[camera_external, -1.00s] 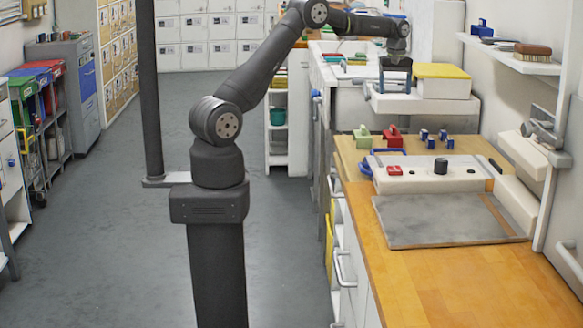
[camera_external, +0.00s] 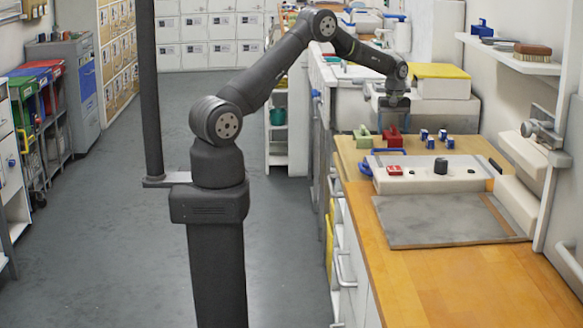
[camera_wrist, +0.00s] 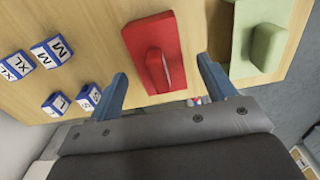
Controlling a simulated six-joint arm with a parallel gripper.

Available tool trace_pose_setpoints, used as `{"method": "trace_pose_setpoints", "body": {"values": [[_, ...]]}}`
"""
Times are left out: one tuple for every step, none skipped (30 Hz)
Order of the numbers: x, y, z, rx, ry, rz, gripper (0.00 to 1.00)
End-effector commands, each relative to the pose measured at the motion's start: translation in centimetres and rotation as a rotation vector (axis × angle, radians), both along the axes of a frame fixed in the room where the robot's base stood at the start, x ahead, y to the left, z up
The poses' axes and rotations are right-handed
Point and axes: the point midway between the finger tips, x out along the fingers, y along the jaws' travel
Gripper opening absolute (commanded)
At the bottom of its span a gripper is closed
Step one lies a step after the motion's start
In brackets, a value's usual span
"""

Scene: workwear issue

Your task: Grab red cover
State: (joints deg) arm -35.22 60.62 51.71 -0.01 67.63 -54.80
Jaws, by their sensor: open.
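The red cover (camera_external: 392,142) sits on the wooden board at the back of the bench. It is a flat red piece with a raised ridge-like handle, and it also shows at the top middle of the wrist view (camera_wrist: 139,38). My gripper (camera_external: 393,108) is above it, pointing down. In the wrist view my gripper (camera_wrist: 163,75) is open and empty, its two blue fingers spread to the left and right of the red cover's near end. No contact with the cover is visible.
A green cover (camera_wrist: 240,40) lies close to the right of the red one. Several blue-and-white size-lettered blocks (camera_wrist: 52,52) stand to the left. A white panel (camera_external: 430,175) and grey mat (camera_external: 445,220) are in front. A yellow-topped box (camera_external: 440,88) stands behind.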

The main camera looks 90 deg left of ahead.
Motion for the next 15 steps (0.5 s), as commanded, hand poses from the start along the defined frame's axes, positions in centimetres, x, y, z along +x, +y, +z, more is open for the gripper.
{"method": "trace_pose_setpoints", "body": {"values": [[-0.1, -0.1, -1.0, -0.002, 0.003, 0.0, 0.76], [-0.1, -0.1, -1.5, -0.002, 0.002, 0.0, 0.76], [0.0, -0.1, -1.9, -0.001, 0.001, 0.0, 0.76], [0.0, -0.1, -2.2, -0.001, 0.001, 0.0, 0.76], [0.0, -0.1, -2.4, 0.0, 0.0, 0.0, 0.76], [0.0, -0.1, -2.5, 0.0, 0.0, 0.0, 0.76], [0.0, -0.1, -2.5, 0.0, -0.001, 0.0, 0.76], [0.0, -0.1, -2.5, 0.0, -0.001, 0.0, 0.76], [0.0, -0.1, -2.5, 0.0, -0.001, 0.0, 0.76], [0.0, -0.1, -2.5, 0.0, -0.001, 0.0, 0.76], [0.0, -0.1, -2.5, 0.0, -0.001, 0.0, 0.76], [0.0, -0.1, -2.5, 0.0, -0.001, 0.0, 0.72], [0.0, -0.1, -2.5, 0.0, -0.001, 0.0, 0.67], [0.0, -0.1, -2.5, 0.0, -0.001, 0.0, 0.61], [0.0, -0.1, -2.5, 0.0, -0.001, 0.0, 0.53]]}}
